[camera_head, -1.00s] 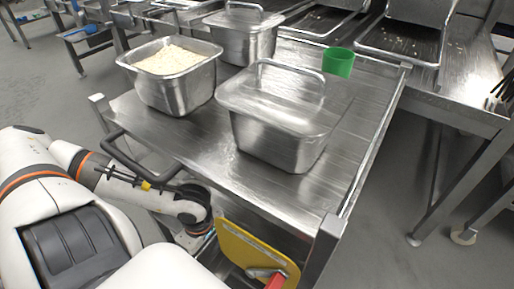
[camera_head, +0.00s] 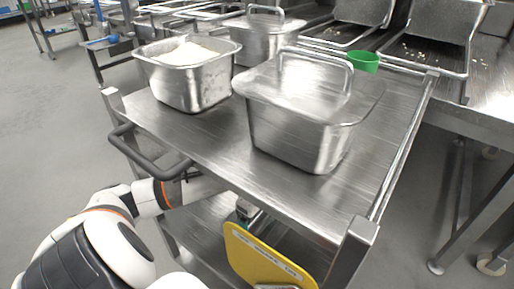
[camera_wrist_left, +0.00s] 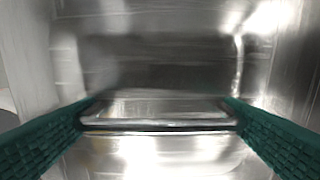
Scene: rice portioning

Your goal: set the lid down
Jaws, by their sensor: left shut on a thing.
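In the left wrist view, my left gripper (camera_wrist_left: 158,112) is shut on the metal handle of a lid (camera_wrist_left: 155,122), with a green ridged finger at each side. Shiny metal fills the view around it, so I cannot tell whether the lid touches a surface. In the head view my left arm (camera_head: 150,197) reaches under the cart's top; the gripper and held lid are mostly hidden there. An uncovered steel pan (camera_head: 190,85) of white rice stands on the cart top. My right gripper is not in view.
A lidded steel pan (camera_head: 300,140) stands at the front of the cart top (camera_head: 215,135), another lidded pan (camera_head: 262,45) behind. A green cup (camera_head: 363,62) is at the back. A yellow panel (camera_head: 262,258) is low at the front. The cart's lower shelf (camera_head: 190,220) is partly visible.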

